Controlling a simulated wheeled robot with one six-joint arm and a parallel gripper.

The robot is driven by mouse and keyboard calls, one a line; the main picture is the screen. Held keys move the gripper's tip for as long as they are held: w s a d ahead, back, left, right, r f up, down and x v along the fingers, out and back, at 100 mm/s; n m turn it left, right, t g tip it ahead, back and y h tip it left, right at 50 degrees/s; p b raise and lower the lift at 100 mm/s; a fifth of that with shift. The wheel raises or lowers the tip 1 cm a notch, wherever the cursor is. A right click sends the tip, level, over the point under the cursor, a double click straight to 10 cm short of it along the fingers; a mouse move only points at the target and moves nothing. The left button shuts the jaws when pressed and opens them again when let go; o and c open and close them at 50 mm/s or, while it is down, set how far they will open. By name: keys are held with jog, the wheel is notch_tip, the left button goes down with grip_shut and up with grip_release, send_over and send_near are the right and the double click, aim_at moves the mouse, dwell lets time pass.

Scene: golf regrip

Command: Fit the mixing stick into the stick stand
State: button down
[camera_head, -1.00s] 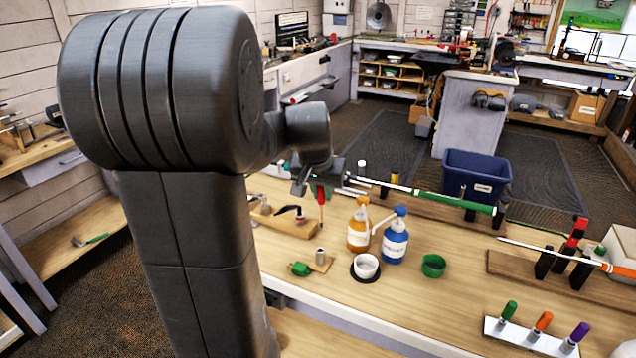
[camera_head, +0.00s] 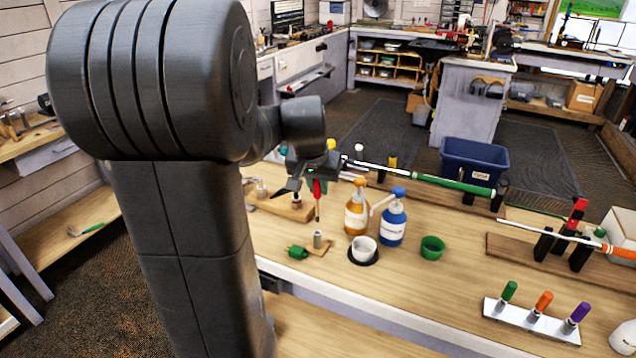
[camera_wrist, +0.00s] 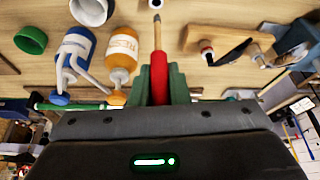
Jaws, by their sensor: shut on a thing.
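The mixing stick (camera_head: 317,206) has a red grip and a thin wooden shaft with a grey tip. It hangs near upright, tip down, from my gripper (camera_head: 315,178), which is shut on its red part. The wrist view shows the stick (camera_wrist: 158,70) between green finger pads, its tip free. What looks like the stick stand (camera_head: 318,240) is a small wooden base with a grey upright sleeve. In the head view the tip shows just above the sleeve, apart from it; depth is hard to judge.
A green item (camera_head: 297,252) lies beside the stand. To the right are a white cup (camera_head: 364,247), an orange bottle (camera_head: 356,214), a blue bottle (camera_head: 392,222) and a green cup (camera_head: 432,247). A wooden board with tools (camera_head: 285,207) lies behind. A green-gripped club (camera_head: 455,185) crosses further back.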

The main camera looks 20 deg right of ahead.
aim_at(317, 206)
jog(key=shift+f+b, duration=0.7)
jog(key=shift+f, duration=0.55)
jog(key=shift+f+b, duration=2.2)
jog(key=shift+f, duration=0.6)
jog(key=c, duration=1.3)
grip_release()
jog(key=shift+r, duration=0.1)
jog(key=v, duration=1.3)
jog(key=shift+a+r, duration=0.15)
jog(key=shift+r, duration=0.15)
jog(key=shift+s+f, duration=0.1)
jog(key=shift+f, duration=0.1)
jog(key=x, duration=1.3)
jog(key=shift+f, duration=0.15)
jog(key=shift+r, duration=0.3)
